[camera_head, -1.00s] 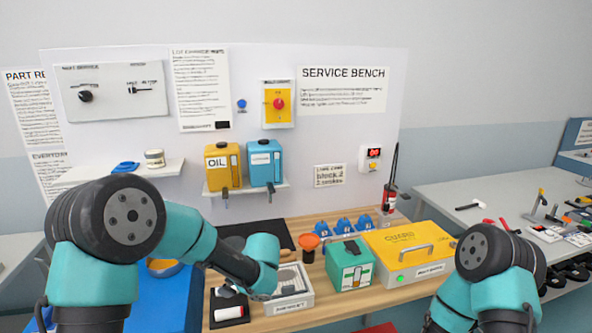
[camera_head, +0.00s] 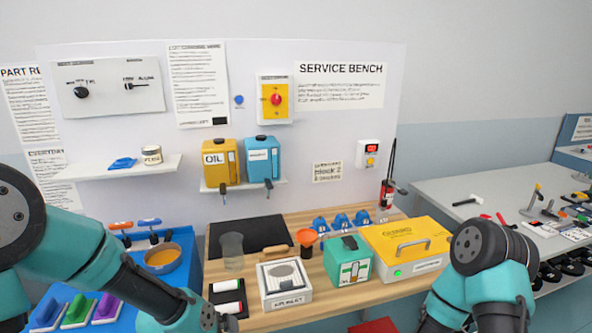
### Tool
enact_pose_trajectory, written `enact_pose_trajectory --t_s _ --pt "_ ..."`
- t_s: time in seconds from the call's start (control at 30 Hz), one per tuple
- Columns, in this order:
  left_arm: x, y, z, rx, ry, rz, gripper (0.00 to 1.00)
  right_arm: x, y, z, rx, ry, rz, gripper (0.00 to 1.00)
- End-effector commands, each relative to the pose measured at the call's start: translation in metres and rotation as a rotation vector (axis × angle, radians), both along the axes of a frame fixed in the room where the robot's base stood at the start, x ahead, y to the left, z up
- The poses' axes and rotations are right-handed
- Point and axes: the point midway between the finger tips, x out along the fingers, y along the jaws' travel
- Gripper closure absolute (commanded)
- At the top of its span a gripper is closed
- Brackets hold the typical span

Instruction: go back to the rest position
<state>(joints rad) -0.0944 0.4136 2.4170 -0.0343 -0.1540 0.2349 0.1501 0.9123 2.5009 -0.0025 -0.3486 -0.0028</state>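My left arm comes in from the left, and its wrist end (camera_head: 207,318) is low in front of the bench, beside the black tray with white rolls (camera_head: 228,290). Its fingers are hidden or too dark to make out. My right arm (camera_head: 482,262) stands at the lower right, in front of the yellow guard case (camera_head: 385,262). Its gripper is outside the picture. Nothing can be seen held by either arm.
A grey table (camera_head: 460,185) stands right.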

Motion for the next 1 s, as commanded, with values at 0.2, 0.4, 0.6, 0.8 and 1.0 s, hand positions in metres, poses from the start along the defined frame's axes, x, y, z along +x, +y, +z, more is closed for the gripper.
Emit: enact_pose_trajectory --t_s 0.2,0.4,0.6,0.8,1.0 --pt "-0.023 0.016 -0.042 -0.038 0.051 0.193 0.0 0.0 0.0 0.0 0.0 0.0 0.0 0.57" --pt "-0.04 0.02 -0.087 -0.005 0.121 0.162 0.0 0.0 0.0 0.0 0.0 0.0 0.0 0.57" --pt "-0.069 0.022 -0.144 0.033 0.225 0.071 0.0 0.0 0.0 0.0 0.0 0.0 0.0 0.57" --pt "-0.108 0.022 -0.2 0.049 0.33 -0.033 0.0 0.0 0.0 0.0 0.0 0.0 0.0 0.57" --pt "-0.129 0.02 -0.224 0.049 0.377 -0.089 0.0 0.0 0.0 0.0 0.0 0.0 0.0 0.57"
